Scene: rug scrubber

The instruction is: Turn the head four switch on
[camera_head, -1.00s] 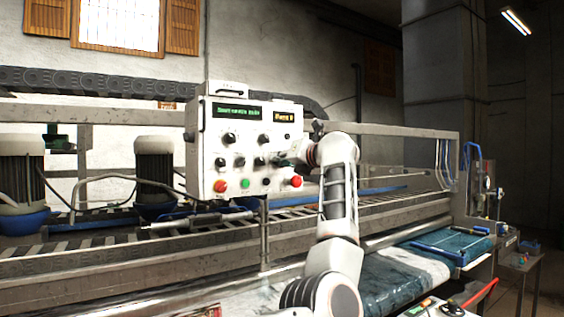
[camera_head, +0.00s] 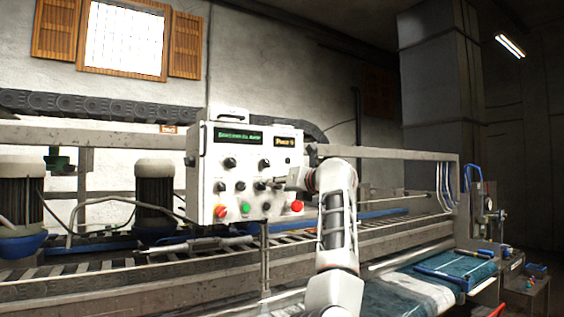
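A white control box (camera_head: 215,150) stands on a post in front of the machine. Its face has two small lit displays, whose text is too blurred to read with certainty. Below them are two black knobs, left (camera_head: 230,163) and right (camera_head: 265,163). A lower row of black switches includes one at far left (camera_head: 219,187), a second (camera_head: 240,186) and a third (camera_head: 259,185).
Scrubber motors (camera_head: 155,195) stand at left. A rug (camera_head: 400,290) lies at lower right.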

